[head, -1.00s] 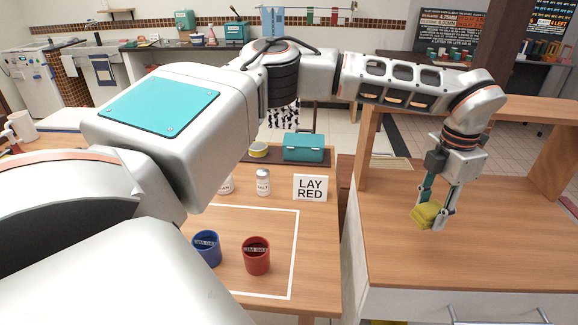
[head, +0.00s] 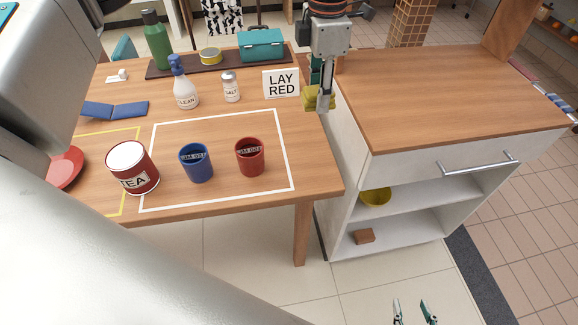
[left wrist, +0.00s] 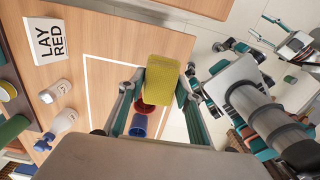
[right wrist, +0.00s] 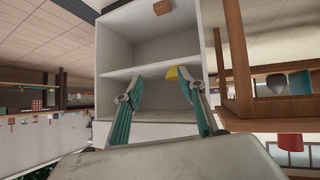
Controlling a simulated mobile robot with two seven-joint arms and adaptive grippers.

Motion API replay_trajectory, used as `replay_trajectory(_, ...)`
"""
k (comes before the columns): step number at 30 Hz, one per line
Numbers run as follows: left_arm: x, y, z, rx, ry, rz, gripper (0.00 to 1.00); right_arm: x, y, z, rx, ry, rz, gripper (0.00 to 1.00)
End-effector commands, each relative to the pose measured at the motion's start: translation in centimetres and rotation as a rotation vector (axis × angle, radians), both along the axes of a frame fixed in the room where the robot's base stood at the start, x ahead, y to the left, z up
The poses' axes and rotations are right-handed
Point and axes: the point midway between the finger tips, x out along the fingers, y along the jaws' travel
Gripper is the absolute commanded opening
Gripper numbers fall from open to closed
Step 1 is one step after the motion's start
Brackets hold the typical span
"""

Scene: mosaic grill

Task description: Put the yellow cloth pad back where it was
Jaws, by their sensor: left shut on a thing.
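My left gripper (head: 324,98) is shut on the yellow cloth pad (head: 310,102). It holds the pad at the table's right edge, beside the cabinet and just right of the LAY RED sign (head: 281,83). In the left wrist view the pad (left wrist: 161,88) sits between the two fingers, with the table edge and the red and blue cups behind it. I cannot tell its exact height over the table. My right gripper (head: 414,312) is low in front of the cabinet, fingers apart and empty. It also shows in the right wrist view (right wrist: 160,95).
A red cup (head: 250,158) and blue cup (head: 196,163) stand inside a white outline on the table (head: 225,205). A TEA tin (head: 133,168), spray bottle (head: 183,88) and salt jar (head: 231,88) stand nearby. The cabinet top (head: 430,95) is clear; its shelf holds a yellow bowl (head: 376,197).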

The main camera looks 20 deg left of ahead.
Motion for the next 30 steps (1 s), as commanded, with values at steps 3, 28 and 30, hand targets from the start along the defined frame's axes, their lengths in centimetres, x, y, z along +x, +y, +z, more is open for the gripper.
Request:
replay_trajectory(3, -0.1, 0.0, -0.2, 0.000, 0.001, -0.021, 0.14, -0.1, -0.1, -0.3, -0.001, 0.002, 0.001, 0.40)
replay_trajectory(28, -0.1, 0.0, -15.6, 0.001, 0.003, -0.028, 0.14, 0.3, -0.5, -0.9, -0.017, -0.006, 0.003, 0.40)
replay_trajectory(30, -0.1, 0.0, -15.9, 0.000, 0.001, -0.027, 0.14, 0.4, -0.5, -0.7, -0.016, -0.009, 0.003, 0.40)
